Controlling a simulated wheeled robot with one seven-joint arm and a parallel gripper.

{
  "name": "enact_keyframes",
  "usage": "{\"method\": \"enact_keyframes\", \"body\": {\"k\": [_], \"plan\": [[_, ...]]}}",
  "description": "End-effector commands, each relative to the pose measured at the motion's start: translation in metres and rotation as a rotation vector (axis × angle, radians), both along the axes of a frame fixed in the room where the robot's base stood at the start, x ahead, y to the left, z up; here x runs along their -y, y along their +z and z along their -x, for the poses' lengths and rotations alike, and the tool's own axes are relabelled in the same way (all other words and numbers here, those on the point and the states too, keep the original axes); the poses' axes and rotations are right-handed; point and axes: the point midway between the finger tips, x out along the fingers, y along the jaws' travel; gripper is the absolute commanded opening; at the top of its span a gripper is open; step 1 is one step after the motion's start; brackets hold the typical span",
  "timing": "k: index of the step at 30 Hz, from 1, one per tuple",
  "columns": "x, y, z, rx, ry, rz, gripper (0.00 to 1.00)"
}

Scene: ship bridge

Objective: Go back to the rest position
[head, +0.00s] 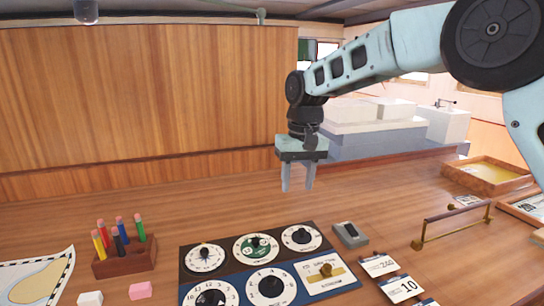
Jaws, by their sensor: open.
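My gripper (298,178) hangs from my pale blue arm at the centre right, pointing down. Its two light grey fingers are apart with nothing between them. It is above the wooden table (380,195), clear of the things on it. A dial panel (228,283) with several black-knobbed dials and a brass switch lies below and nearer the camera than the gripper. A small grey box with a dark top (350,235) sits beside the panel's right edge.
A wooden block (125,262) holds several coloured markers at left, near a chart (40,275), a white cube (90,298) and a pink block (140,291). Number cards (404,288), a brass-ended rail (455,222) and a tray (490,180) are at right. The table behind the panel is mostly clear.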

Motion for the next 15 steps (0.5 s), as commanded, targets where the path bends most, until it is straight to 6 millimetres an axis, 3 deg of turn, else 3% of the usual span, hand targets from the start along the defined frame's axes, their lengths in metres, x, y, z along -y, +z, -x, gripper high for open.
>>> {"method": "enact_keyframes", "body": {"k": [1, 8, 15], "plan": [[-0.006, 0.004, 0.027, -0.002, 0.038, -0.013, 0.43], [-0.016, 0.000, 0.147, 0.001, 0.193, -0.049, 0.43], [0.012, -0.025, 0.274, 0.019, 0.334, -0.036, 0.43]]}}
